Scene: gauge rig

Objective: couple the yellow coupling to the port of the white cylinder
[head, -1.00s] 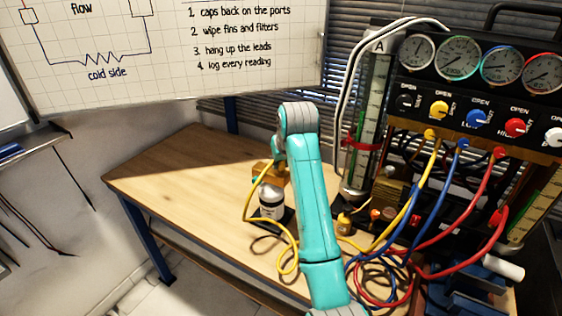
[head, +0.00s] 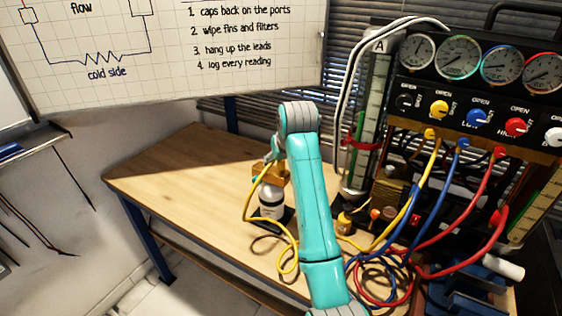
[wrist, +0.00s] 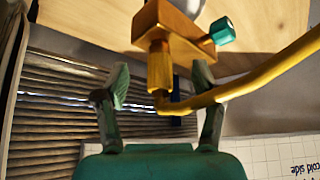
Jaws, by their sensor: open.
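The white cylinder (head: 271,200) stands upright on the bench, left of my teal arm. A brass block (head: 268,172) sits at its top; the block also shows in the wrist view (wrist: 185,35), with a teal knob on it. The yellow coupling (wrist: 160,68) is against the block's near face, and its yellow hose (wrist: 250,85) bends off to the right. The wrist view does not show whether it is fully seated. My gripper (wrist: 161,78) is open, one finger on each side of the coupling, with visible gaps. In the head view the fingers are mostly hidden behind my arm.
The gauge rig (head: 480,85) with yellow, blue and red hoses fills the right side. Coiled hoses (head: 380,280) lie at the bench front. The bench (head: 165,175) is clear to the left. A whiteboard (head: 250,85) hangs behind.

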